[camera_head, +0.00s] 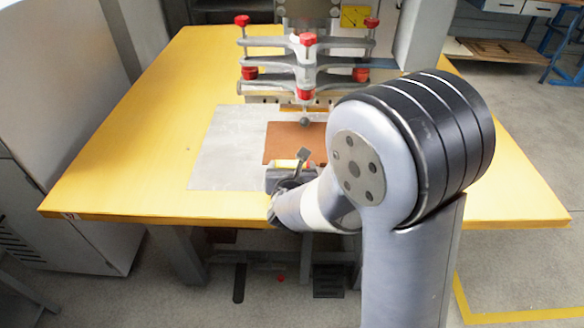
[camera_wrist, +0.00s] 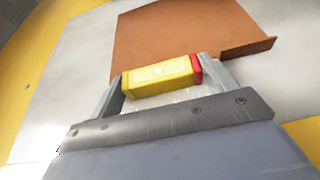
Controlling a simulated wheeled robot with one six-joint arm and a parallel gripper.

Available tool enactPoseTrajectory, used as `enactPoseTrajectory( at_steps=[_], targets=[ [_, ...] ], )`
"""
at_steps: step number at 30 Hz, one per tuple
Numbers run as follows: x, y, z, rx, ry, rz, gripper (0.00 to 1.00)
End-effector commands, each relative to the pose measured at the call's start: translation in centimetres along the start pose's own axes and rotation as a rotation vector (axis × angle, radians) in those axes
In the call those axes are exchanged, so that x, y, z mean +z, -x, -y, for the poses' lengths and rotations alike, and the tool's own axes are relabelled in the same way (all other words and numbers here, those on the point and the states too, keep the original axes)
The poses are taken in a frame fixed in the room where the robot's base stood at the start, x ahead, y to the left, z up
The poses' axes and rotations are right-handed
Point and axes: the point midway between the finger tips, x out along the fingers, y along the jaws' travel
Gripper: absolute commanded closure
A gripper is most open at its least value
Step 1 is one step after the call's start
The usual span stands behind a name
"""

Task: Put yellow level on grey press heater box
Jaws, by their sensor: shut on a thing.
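The yellow level (camera_wrist: 158,76) is a small yellow block with a red right end in the wrist view. My gripper (camera_wrist: 164,88) is shut on it, with one finger at each end. In the head view the level (camera_head: 286,163) shows small at my gripper (camera_head: 290,170), over the front part of the yellow table; my arm hides part of that area. A grey press (camera_head: 300,60) with red knobs stands at the back of the table. I cannot tell which part of it is the heater box.
A grey metal sheet (camera_head: 226,150) and a brown sheet (camera_head: 283,140) lie on the yellow table (camera_head: 130,150) below the press. The table's left side is clear. A grey cabinet (camera_head: 60,70) stands at the left. Floor is open at the right.

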Motion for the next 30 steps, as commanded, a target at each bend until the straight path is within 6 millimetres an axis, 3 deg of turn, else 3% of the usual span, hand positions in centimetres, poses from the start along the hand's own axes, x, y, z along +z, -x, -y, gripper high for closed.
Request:
enactPoseTrajectory(
  at_steps=[8, 18, 23, 30],
  targets=[
    [0.0, 0.0, 0.0, 0.0, 0.0, 0.0, 0.0],
    [0.4, 0.2, 0.0, 0.0, 0.0, 0.0, 0.0],
    [0.4, 2.9, -0.1, 0.004, 0.001, 0.002, 0.0],
    [0.5, 8.3, -0.1, 0.005, 0.0, 0.002, 0.0]
  ],
)
